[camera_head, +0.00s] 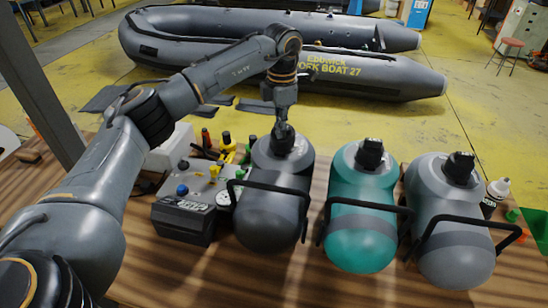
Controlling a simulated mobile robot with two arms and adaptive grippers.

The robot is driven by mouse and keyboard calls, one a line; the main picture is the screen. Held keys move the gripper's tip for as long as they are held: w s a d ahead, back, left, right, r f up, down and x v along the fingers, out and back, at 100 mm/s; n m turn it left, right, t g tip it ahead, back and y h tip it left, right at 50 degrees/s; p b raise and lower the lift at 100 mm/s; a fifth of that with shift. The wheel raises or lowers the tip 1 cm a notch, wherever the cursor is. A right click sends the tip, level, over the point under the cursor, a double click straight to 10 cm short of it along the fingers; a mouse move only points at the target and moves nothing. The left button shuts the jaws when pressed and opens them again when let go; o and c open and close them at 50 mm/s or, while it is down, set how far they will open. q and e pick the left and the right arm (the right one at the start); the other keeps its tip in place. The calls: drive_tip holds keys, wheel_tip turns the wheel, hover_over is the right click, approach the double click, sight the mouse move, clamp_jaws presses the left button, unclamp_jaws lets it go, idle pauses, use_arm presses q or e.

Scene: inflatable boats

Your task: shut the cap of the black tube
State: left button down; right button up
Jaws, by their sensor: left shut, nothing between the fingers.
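The black tube (270,218) stands at the left of a row of three tubes on the wooden table, inside a black bar frame. Its cap (281,146) is at the top, partly hidden behind my left gripper (284,128). The gripper comes down from above with its fingers shut and empty. Its tips are at the cap; I cannot tell whether they touch or whether the cap is fully closed. My right gripper is not in view.
A teal tube (362,218) and a grey tube (452,230) stand to the right, with black caps. A dark grey box with knobs (182,215) and several small bottles are at the left. A small bottle (495,192) stands far right. An inflatable boat (270,50) lies behind.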

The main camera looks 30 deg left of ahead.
use_arm(q)
drive_tip(key=shift+w+a+f, duration=0.1)
drive_tip(key=shift+w+a, duration=0.05)
drive_tip(key=shift+w, duration=0.35)
drive_tip(key=shift+w+a+f, duration=0.1)
drive_tip(key=shift+w, duration=0.4)
drive_tip(key=shift+w+a+p, duration=0.15)
drive_tip(key=shift+w+p, duration=0.05)
drive_tip(key=shift+p, duration=0.15)
drive_tip(key=shift+w+a+f, duration=0.1)
drive_tip(key=shift+w+a, duration=0.05)
drive_tip(key=shift+w, duration=0.1)
